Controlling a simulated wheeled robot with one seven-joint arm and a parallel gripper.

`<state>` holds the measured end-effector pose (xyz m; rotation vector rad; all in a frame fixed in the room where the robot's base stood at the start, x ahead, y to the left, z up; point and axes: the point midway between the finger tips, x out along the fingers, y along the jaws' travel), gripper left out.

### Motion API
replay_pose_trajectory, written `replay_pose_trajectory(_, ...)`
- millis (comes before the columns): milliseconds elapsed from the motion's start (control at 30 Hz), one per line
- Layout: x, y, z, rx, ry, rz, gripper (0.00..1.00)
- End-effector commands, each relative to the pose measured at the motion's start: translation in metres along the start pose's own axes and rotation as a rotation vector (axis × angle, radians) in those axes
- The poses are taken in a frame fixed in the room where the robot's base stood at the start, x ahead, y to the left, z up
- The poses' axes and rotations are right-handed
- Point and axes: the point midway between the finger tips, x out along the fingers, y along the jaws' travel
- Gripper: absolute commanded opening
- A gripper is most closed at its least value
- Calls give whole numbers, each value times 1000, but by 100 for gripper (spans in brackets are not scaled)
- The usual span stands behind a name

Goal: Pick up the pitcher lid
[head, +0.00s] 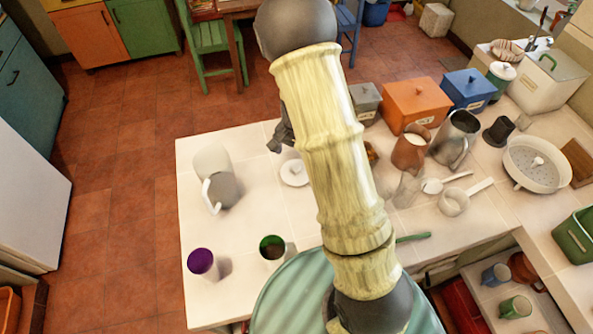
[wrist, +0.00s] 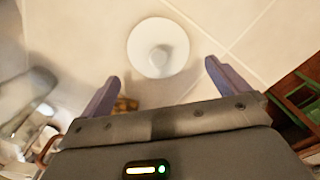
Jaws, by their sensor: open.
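The pitcher lid is a white round disc with a small knob (head: 294,172), lying flat on the white tiled counter. It also shows in the wrist view (wrist: 158,32), upper middle, just beyond the fingertips. My gripper (wrist: 162,73) is open and empty, with its two purple-grey fingers spread apart and pointing toward the lid. In the head view my gripper (head: 279,141) is partly hidden behind my arm and appears above the counter near the lid. A white pitcher (head: 212,163) is on the counter to the left of the lid.
A purple cup (head: 202,262) and a green-lined cup (head: 272,248) stand near the counter's front. Brown (head: 409,153) and metal (head: 455,139) jugs, a clear glass (head: 406,190) and canisters crowd the right. Counter around the lid's left side is clear.

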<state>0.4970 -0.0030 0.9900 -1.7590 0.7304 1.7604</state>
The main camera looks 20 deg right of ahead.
Motion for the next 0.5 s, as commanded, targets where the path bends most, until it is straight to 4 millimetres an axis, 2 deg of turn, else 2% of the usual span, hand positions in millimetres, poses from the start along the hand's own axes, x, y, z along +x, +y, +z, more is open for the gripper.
replay_pose_trajectory(300,2,0,1,0,-1,0,100)
replay_pose_trajectory(500,22,2,4,1,-4,3,100)
